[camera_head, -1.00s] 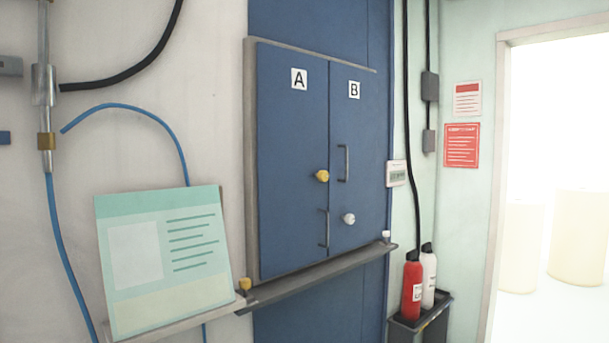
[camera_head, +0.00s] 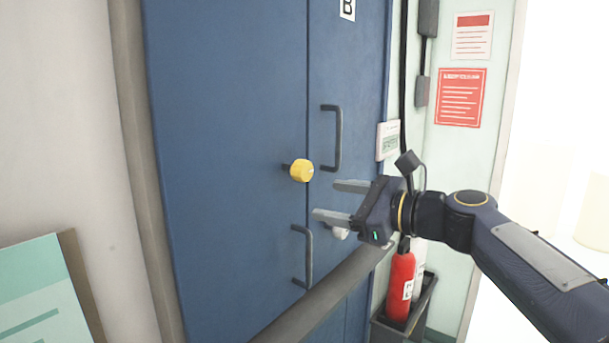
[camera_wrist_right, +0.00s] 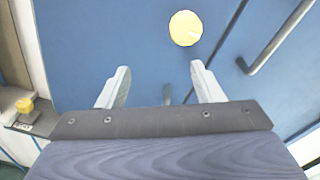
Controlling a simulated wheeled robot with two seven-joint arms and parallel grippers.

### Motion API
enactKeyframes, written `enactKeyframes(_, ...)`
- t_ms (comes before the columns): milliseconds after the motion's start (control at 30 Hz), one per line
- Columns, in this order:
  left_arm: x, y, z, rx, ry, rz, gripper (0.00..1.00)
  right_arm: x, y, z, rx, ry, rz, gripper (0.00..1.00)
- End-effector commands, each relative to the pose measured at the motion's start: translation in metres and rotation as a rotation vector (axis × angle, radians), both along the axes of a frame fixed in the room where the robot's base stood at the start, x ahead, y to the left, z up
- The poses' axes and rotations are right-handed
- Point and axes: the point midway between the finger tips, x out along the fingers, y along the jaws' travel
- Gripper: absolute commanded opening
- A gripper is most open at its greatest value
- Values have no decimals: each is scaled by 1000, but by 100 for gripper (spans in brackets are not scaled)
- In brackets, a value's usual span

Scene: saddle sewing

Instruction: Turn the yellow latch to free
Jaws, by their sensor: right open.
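The yellow latch (camera_head: 301,171) is a round knob on the blue left door (camera_head: 235,130), close to the seam between the two doors. It also shows in the right wrist view (camera_wrist_right: 185,28), ahead of the fingertips and nearer the right finger. My right gripper (camera_head: 327,200) is open and empty, to the right of and a little below the latch in the head view, apart from it. Its two fingers also show in the right wrist view (camera_wrist_right: 160,80). My left gripper is not in view.
Dark bar handles stand out from the doors, one on the right door (camera_head: 338,138) and one below the latch (camera_head: 305,257). A red bottle (camera_head: 401,283) stands in a dark bin at the lower right.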

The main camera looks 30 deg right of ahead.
Motion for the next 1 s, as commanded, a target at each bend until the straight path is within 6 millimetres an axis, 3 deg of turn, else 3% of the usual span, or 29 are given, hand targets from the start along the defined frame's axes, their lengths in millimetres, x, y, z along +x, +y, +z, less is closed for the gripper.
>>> enactKeyframes(33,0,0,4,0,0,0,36,6,-10,16,76,-4,-22,60)
enactKeyframes(167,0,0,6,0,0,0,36,16,-16,31,170,-7,-38,60)
enactKeyframes(600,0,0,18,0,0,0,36,74,9,30,170,-8,-36,60)
enactKeyframes(1000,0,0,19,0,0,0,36,81,12,29,168,-9,-38,59)
